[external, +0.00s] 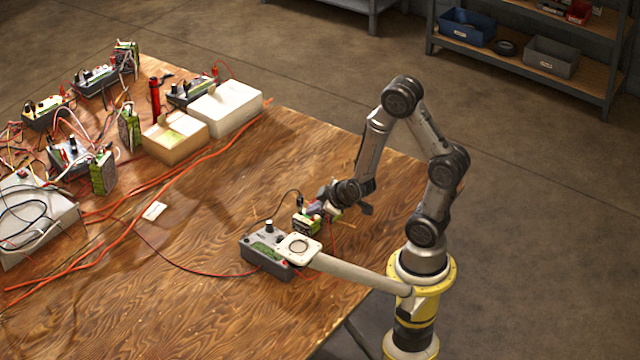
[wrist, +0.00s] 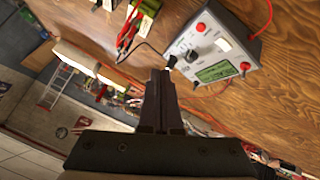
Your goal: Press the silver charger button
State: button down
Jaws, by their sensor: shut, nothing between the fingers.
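The charger is a grey box with a green display and a dark knob. It sits on the wooden table in the external view (external: 262,252) and at the upper right of the wrist view (wrist: 215,48). Its face shows red round parts, a green screen (wrist: 218,71) and a small silvery round part (wrist: 191,55), which may be the silver button. My gripper (external: 320,207) is over the table just behind the charger. In the wrist view my gripper (wrist: 161,76) is shut and empty, its tips beside the charger's left edge. I cannot tell whether they touch it.
A green battery pack (external: 306,223) stands close to my gripper, with a dark cable. A pale box (external: 226,108), a tan box (external: 175,138), several chargers and red cables fill the table's far left. The wooden table (external: 200,275) is mostly bare in front.

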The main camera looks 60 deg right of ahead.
jog(key=shift+a+f, duration=0.25)
jog(key=shift+f, duration=1.05)
jog(key=shift+a+f, duration=0.2)
jog(key=shift+f, duration=1.05)
jog(key=shift+a+f, duration=0.25)
jog(key=shift+f, duration=1.05)
jog(key=shift+f, duration=0.2)
jog(key=shift+a+f, duration=0.1)
jog(key=shift+f, duration=0.1)
jog(key=shift+f, duration=0.4)
jog(key=shift+r, duration=0.8)
jog(key=shift+d+r, duration=0.2)
jog(key=shift+r, duration=0.6)
jog(key=shift+d+r, duration=0.15)
jog(key=shift+r, duration=0.7)
jog(key=shift+d+r, duration=0.2)
jog(key=shift+r, duration=0.6)
